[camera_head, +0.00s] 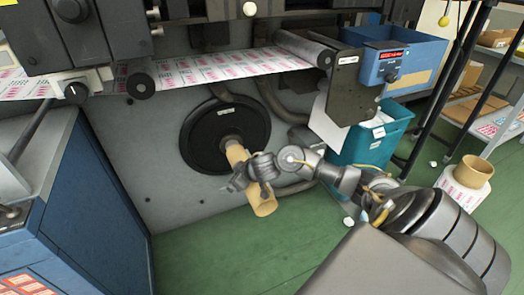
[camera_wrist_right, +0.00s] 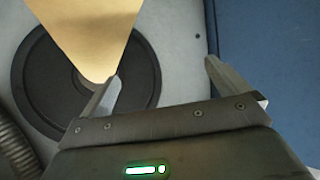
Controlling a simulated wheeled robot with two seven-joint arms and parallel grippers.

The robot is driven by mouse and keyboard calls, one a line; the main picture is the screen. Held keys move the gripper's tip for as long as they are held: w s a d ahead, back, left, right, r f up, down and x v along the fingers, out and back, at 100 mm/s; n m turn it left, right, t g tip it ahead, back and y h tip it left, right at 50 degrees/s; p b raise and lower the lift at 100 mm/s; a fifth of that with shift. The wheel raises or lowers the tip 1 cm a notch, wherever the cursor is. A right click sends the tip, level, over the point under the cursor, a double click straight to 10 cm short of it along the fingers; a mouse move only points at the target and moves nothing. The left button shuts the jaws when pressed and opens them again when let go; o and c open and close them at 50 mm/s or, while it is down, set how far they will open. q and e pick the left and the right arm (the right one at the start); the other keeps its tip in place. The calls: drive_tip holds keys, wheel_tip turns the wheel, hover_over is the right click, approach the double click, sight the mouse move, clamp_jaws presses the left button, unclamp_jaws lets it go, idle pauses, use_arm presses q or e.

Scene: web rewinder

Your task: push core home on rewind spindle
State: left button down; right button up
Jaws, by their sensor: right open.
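The tan cardboard core (camera_head: 265,208) points out from the round black disc (camera_head: 200,135) of the rewind spindle in the head view. Its far end is close to the disc's centre; whether it touches the disc I cannot tell. My right gripper (camera_head: 252,186) is across the core's middle and hides part of it. In the right wrist view my right gripper (camera_wrist_right: 162,70) is open. The core (camera_wrist_right: 95,30) shows there at upper left, its narrow end beside the left finger, with the black disc (camera_wrist_right: 40,90) behind it. The space between the fingers looks empty. My left gripper is not in view.
A printed web (camera_head: 220,66) runs above the disc to a roller. A blue cabinet (camera_head: 85,210) is at left. Green floor (camera_head: 205,258) is clear below. A label roll (camera_head: 468,180) stands far right.

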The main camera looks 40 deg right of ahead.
drive_tip(key=d, duration=0.2)
drive_tip(key=d+r+m, duration=0.1)
drive_tip(key=w+d+r+m, duration=0.1)
drive_tip(key=d, duration=0.1)
drive_tip(key=shift+d+r+g, duration=0.2)
drive_tip(key=shift+d+g, duration=0.1)
drive_tip(key=shift+d, duration=0.05)
drive_tip(key=s+d+m, duration=0.1)
drive_tip(key=s+d+m+g, duration=0.1)
drive_tip(key=d+m, duration=0.1)
drive_tip(key=s+d+m+g+y, duration=0.1)
drive_tip(key=m, duration=0.1)
drive_tip(key=shift+s+d, duration=0.1)
drive_tip(key=shift+d, duration=0.15)
drive_tip(key=shift+s+d+m+g, duration=0.25)
drive_tip(key=shift+s+m+g, duration=0.2)
drive_tip(key=shift+m, duration=0.35)
use_arm(q)
drive_tip(key=shift+w+d+r+t, duration=0.1)
drive_tip(key=shift+w+r+t, duration=0.2)
drive_tip(key=shift+r, duration=0.3)
